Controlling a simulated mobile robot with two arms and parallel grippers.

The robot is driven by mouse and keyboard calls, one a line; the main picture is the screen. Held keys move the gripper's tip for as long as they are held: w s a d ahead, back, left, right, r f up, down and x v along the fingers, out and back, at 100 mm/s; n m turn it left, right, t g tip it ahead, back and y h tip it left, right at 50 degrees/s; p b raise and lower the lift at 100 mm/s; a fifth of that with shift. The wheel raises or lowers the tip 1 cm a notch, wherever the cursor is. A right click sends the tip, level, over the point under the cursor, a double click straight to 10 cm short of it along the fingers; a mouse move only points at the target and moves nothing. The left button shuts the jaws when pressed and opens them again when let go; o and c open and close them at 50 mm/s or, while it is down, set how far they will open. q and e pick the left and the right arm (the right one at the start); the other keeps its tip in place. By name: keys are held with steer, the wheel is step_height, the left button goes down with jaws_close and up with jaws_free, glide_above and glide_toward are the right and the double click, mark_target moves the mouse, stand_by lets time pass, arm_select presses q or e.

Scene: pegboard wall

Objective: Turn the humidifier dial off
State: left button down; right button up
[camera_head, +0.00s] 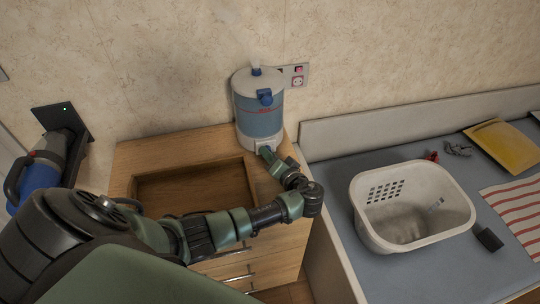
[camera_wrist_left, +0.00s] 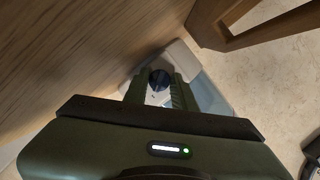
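The humidifier (camera_head: 259,118), with a translucent blue tank and a white lid and base, stands at the back right of the wooden cabinet top. My left gripper (camera_head: 264,151) is at the front of its base, hiding the dial in the head view. In the left wrist view the round dark dial (camera_wrist_left: 160,80) sits on the pale base, between the two fingertips of my left gripper (camera_wrist_left: 160,84). The fingers are apart, one on each side of the dial; I cannot tell whether they touch it. The dial's setting is not readable. My right gripper is not in view.
The cabinet top (camera_head: 150,150) has an open recess in front of the humidifier. A wall socket (camera_head: 297,77) is behind it. A white basket (camera_head: 412,208) stands on the grey surface at right, with a yellow envelope (camera_head: 505,145) and a striped cloth (camera_head: 515,212).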

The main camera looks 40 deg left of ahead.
arm_select(q)
steer(key=shift+f, duration=0.1)
steer(key=shift+f+n+h+b, duration=0.1)
steer(key=shift+n+h+b, duration=0.2)
steer(key=shift+n+b, duration=0.35)
steer(key=shift+s+n+t+h+b, duration=0.1)
steer(key=shift+n+t+h+b, duration=0.25)
steer(key=shift+n+b, duration=0.2)
steer(key=shift+n+t+h+b, duration=0.25)
steer(key=shift+n+t+b, duration=0.2)
steer(key=shift+n+b, duration=0.95)
steer(key=shift+b, duration=0.4)
steer(key=c, duration=1.4)
jaws_free()
steer(key=shift+r, duration=0.2)
steer(key=shift+c, duration=0.2)
